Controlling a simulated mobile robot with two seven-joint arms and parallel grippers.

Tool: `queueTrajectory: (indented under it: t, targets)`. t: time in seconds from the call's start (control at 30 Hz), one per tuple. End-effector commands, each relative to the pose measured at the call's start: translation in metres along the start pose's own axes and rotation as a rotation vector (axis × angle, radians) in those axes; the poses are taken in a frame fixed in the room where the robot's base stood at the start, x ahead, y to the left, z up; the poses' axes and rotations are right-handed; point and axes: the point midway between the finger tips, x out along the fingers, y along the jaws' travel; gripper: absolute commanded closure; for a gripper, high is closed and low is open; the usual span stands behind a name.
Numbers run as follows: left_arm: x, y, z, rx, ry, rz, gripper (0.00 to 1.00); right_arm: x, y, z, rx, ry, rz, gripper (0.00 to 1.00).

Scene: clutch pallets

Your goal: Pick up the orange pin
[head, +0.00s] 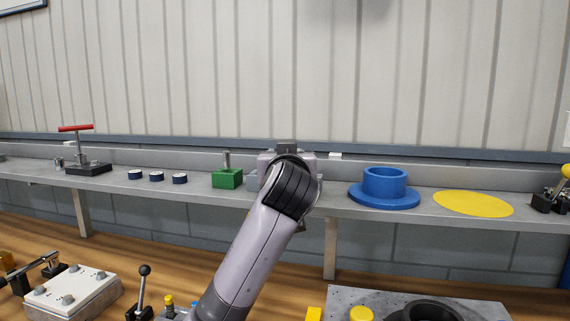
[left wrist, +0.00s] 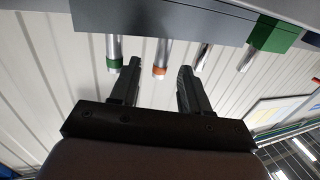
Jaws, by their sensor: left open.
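In the left wrist view, a metal pin with an orange band, the orange pin (left wrist: 161,58), stands out from a grey block (left wrist: 180,20). My left gripper (left wrist: 159,68) is open, with its two dark fingers on either side of the pin's banded end in the picture. I cannot tell whether they reach around it or touch it. A green-banded pin (left wrist: 114,50) stands beside it, just outside one finger. In the head view my left arm reaches the shelf and hides the orange pin and the gripper's fingers. My right gripper is not in view.
Two plain metal pins (left wrist: 202,58) stand farther right in the wrist view, one in a green block (left wrist: 275,35). On the shelf, the green block (head: 227,179) is left of my arm; a blue flanged ring (head: 385,198) and a yellow disc (head: 473,204) are right.

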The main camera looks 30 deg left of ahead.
Motion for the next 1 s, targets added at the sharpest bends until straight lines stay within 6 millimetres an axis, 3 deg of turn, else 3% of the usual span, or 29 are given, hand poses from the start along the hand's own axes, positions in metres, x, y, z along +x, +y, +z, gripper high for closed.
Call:
queueTrajectory:
  t: [0.3, 0.47, 0.83, 1.0]
  targets:
    - [0.006, 0.0, 0.0, -0.002, 0.0, 0.0, 0.54, -0.001, 0.0, -0.001, 0.0, 0.0, 0.0, 0.65]
    - [0.006, 0.0, 0.0, -0.001, 0.0, 0.0, 1.0, -0.001, 0.0, -0.001, 0.0, 0.0, 0.0, 0.65]
    - [0.005, 0.0, -0.001, -0.002, 0.001, 0.001, 1.0, -0.001, 0.0, -0.001, 0.0, 0.0, 0.0, 0.65]
    - [0.005, 0.0, -0.011, -0.004, 0.002, 0.001, 1.0, 0.0, 0.0, -0.001, 0.0, 0.0, 0.0, 0.65]
